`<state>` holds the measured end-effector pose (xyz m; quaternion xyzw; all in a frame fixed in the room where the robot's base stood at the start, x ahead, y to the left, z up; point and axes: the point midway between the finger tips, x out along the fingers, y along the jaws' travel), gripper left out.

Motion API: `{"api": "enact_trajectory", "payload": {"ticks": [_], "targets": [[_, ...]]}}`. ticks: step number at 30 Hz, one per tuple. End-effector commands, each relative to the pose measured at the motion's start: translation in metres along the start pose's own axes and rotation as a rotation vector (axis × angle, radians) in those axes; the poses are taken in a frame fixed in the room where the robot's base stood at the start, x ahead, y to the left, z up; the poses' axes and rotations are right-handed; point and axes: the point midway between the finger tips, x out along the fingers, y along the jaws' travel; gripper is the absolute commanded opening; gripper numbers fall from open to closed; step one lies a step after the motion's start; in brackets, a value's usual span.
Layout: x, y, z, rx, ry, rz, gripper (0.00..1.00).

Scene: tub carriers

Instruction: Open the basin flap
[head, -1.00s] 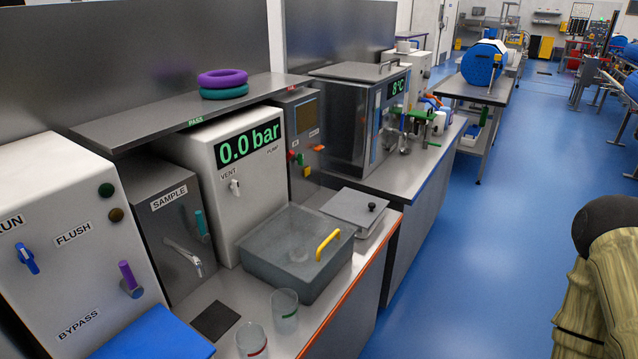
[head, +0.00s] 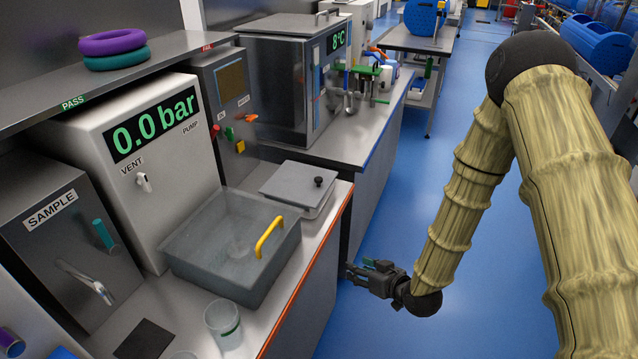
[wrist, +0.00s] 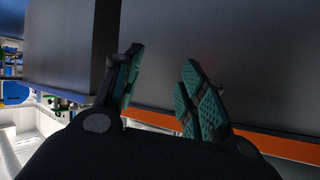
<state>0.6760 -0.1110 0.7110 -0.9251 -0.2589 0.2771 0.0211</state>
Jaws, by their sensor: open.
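A translucent grey basin (head: 195,272) sits on the steel counter, with a yellow handle (head: 268,238) on its right side. Behind it is a small white box with a flat grey lid (head: 292,186) and a black knob, lying shut. I cannot tell for certain which of these covers is the flap. My gripper (head: 350,271) is in the aisle, right of the counter front and apart from both. It is open and empty; its two teal-padded fingers show in the wrist view (wrist: 165,85), spread apart before dark panels.
The counter (head: 285,312) has an orange front edge. A clear beaker (head: 222,325) stands in front of the basin. A white machine reading 0.0 bar (head: 150,150) stands behind it. The blue aisle floor (head: 375,335) around my gripper is clear.

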Motion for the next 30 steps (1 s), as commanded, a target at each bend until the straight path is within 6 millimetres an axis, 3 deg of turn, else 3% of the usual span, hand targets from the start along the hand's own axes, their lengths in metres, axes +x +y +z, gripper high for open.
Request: {"api": "enact_trajectory", "payload": {"ticks": [1,3,6,9,12,17,30], "targets": [[0.011,0.001,-0.038,-0.043,0.094,-0.037,0.41],[0.018,-0.001,-0.086,-0.098,0.208,-0.087,0.41],[0.019,-0.007,-0.143,-0.167,0.342,-0.151,0.41],[0.016,-0.013,-0.181,-0.216,0.434,-0.197,0.41],[0.012,-0.016,-0.202,-0.243,0.485,-0.223,0.41],[0.016,-0.020,-0.215,-0.258,0.506,-0.236,0.41],[0.071,-0.038,-0.244,-0.257,0.504,-0.235,0.41]]}}
